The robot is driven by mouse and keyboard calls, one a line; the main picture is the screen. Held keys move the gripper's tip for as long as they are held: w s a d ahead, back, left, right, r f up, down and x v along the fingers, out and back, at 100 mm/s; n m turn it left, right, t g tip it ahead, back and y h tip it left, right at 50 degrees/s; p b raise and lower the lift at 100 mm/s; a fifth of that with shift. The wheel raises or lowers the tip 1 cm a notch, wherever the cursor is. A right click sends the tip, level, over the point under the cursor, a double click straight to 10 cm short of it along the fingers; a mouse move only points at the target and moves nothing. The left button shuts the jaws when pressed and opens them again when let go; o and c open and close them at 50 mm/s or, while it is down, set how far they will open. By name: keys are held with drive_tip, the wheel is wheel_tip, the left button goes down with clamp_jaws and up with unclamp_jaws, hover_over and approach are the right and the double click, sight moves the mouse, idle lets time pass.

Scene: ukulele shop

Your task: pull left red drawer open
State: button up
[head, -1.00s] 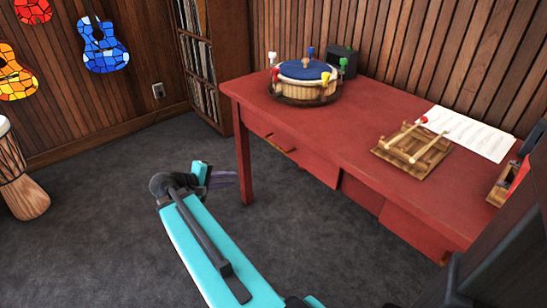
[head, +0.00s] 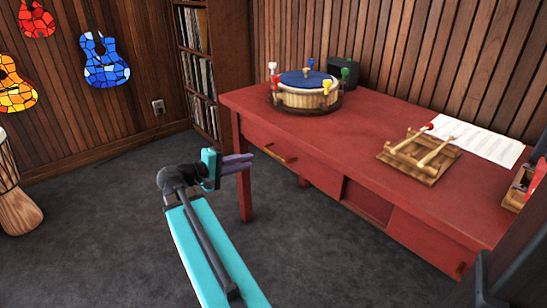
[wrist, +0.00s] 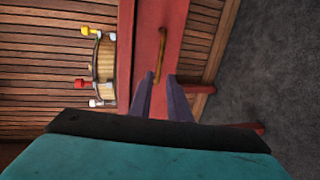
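The red desk's left drawer (head: 310,166) is shut, its front about flush with the desk. Its brass bar handle (head: 281,154) shows on the front, and in the wrist view the handle (wrist: 160,56) stands upright just ahead of my fingertips. My gripper (head: 252,161) is in front of the desk's left end, left of the handle in the head view. In the wrist view its two purple fingers (wrist: 160,78) are apart with nothing between them. The handle lines up with the gap, and the fingertips appear short of it.
The desk top (head: 350,125) carries a round drum with coloured pegs (head: 305,90), a wooden frame with mallets (head: 420,155) and sheet music (head: 480,140). A right drawer (head: 430,240) and an open middle bay (head: 367,200) are beside the left drawer.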

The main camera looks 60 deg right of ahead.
sight(275, 154)
drive_tip(key=shift+d, duration=0.15)
drive_tip(key=shift+b+x, duration=1.55)
drive_tip(key=shift+x, duration=5.25)
drive_tip(key=shift+s, duration=0.1)
